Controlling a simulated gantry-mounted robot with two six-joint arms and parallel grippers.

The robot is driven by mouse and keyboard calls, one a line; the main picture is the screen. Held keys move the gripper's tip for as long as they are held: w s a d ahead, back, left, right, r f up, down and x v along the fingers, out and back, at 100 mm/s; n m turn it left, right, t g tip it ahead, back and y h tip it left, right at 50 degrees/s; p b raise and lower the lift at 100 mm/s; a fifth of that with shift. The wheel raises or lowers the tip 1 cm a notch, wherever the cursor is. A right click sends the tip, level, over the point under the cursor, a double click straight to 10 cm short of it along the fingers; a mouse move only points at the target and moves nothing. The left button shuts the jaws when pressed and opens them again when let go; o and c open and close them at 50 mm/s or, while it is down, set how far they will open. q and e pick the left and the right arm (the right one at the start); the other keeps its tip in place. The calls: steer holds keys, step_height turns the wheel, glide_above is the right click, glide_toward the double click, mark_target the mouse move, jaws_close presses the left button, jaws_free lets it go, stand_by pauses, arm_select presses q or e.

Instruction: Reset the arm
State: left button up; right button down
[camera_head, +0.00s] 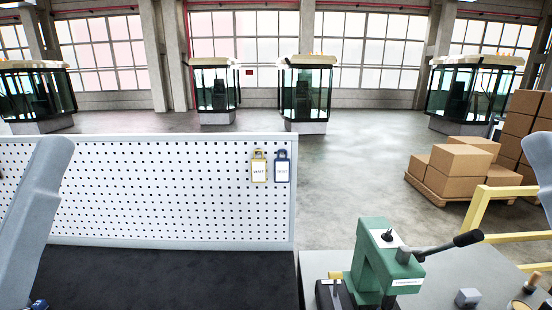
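Pale grey parts of my two arms show in the head view, one at the left edge and one at the right edge. Neither gripper is in view, so I cannot tell whether they hold anything. The arm at the left stands in front of a white perforated panel (160,190). The arm at the right stands near the yellow railing and the stacked boxes.
A green press with a black-handled lever (375,262) stands on a grey table (480,270), with a small grey block (467,298) beside it. A dark mat (170,275) lies before the panel. Two tags, yellow (259,168) and blue (282,168), hang there. Cardboard boxes (460,165) stand behind a yellow railing (510,237).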

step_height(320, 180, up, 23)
steer(key=p, duration=1.9)
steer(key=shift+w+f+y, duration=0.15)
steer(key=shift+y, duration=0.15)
